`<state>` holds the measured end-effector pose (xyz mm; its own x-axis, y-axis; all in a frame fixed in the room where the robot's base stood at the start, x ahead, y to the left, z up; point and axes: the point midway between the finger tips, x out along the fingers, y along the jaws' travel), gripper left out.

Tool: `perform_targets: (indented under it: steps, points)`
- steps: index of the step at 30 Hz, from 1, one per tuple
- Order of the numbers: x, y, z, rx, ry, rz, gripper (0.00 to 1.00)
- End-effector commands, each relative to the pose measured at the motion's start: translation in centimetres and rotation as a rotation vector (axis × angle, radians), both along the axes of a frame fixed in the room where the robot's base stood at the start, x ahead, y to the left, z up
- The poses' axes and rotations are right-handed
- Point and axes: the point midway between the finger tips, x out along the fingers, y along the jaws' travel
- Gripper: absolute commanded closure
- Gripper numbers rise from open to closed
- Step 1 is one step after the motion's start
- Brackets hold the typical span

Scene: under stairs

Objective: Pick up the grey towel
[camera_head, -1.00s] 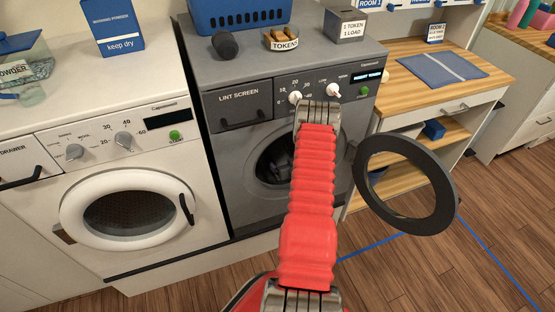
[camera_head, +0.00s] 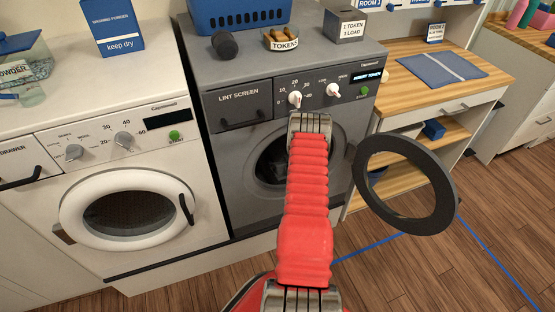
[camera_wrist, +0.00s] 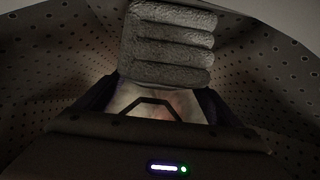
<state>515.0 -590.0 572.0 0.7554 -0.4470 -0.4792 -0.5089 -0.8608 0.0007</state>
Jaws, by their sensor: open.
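The grey towel (camera_wrist: 170,45) shows in the wrist view as a thick, ribbed grey bundle at upper centre, inside a perforated drum (camera_wrist: 60,75). My gripper (camera_wrist: 155,92) is open, with its dark fingers apart just below the towel's lower edge in the picture. Whether the fingers touch the towel I cannot tell. In the head view my red arm reaches to the open grey dryer (camera_head: 262,215), and the arm covers part of its opening. The gripper and towel are hidden there.
The dryer's round door (camera_head: 370,200) stands open to the right of the arm. A white washer (camera_head: 60,160) with its door shut is on the left. A blue basket (camera_head: 240,18) and a tokens bowl (camera_head: 281,40) stand on the dryer top. The wooden floor at right is clear.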

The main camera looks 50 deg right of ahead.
Motion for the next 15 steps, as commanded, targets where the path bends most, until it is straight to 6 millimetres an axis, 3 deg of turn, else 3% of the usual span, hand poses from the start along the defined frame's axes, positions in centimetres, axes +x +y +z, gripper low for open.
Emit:
perform_targets:
  steps: [6,15]
  points:
    - [1.4,-0.7,-0.9,0.0,0.0,0.001,0.12]
    - [1.5,-0.9,-1.0,0.001,0.0,0.0,0.12]
